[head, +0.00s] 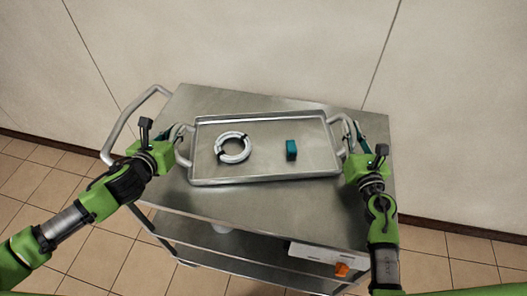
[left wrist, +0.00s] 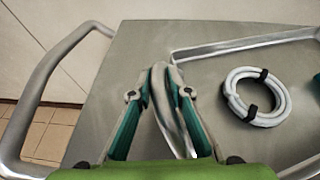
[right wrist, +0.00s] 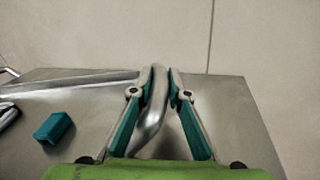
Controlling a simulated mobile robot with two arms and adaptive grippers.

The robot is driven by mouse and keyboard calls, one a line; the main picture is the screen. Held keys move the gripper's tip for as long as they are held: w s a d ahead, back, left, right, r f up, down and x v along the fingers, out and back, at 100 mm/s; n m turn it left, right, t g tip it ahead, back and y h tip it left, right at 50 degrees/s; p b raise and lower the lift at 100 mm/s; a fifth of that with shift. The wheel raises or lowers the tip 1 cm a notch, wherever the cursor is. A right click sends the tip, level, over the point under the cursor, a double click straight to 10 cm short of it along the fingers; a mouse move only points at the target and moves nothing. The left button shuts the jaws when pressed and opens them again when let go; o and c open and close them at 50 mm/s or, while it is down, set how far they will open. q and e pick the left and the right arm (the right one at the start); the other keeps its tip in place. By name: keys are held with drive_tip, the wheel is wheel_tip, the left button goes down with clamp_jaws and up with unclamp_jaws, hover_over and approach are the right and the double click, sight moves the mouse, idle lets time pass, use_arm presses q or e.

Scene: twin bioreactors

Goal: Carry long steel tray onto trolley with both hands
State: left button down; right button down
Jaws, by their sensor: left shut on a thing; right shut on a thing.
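The long steel tray (head: 265,177) is over the top shelf of the steel trolley (head: 290,211), slightly askew to it. I cannot tell whether it rests on the shelf or hovers just above. My left gripper (head: 184,140) is shut on the tray's left handle, which also shows between the fingers in the left wrist view (left wrist: 168,110). My right gripper (head: 350,142) is shut on the right handle, seen in the right wrist view (right wrist: 155,108). In the tray lie a coiled white hose (head: 220,155) with black ties and a small teal block (head: 291,150).
The trolley's push handle (head: 122,122) rises at its left end. A white box (head: 312,252) and an orange item (head: 342,269) are on a lower shelf. A beige wall (head: 240,45) stands close behind. Bare shelf shows in front of the tray.

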use_arm(q)
drive_tip(key=shift+w+a+f, duration=0.15)
drive_tip(key=shift+a+f, duration=0.1)
drive_tip(key=shift+f, duration=0.05)
use_arm(e)
drive_tip(key=shift+d+f, duration=0.3)
use_arm(q)
drive_tip(key=c, duration=2.1)
unclamp_jaws()
use_arm(e)
drive_tip(key=c, duration=2.1)
unclamp_jaws()
drive_tip(key=shift+c, duration=0.2)
use_arm(q)
drive_tip(key=shift+o, duration=1.1)
use_arm(e)
drive_tip(key=shift+o, duration=1.1)
drive_tip(key=shift+a, duration=0.1)
use_arm(q)
drive_tip(key=shift+d, duration=0.15)
drive_tip(key=shift+s, duration=0.2)
use_arm(e)
drive_tip(key=shift+a, duration=0.1)
use_arm(q)
drive_tip(key=shift+s, duration=0.1)
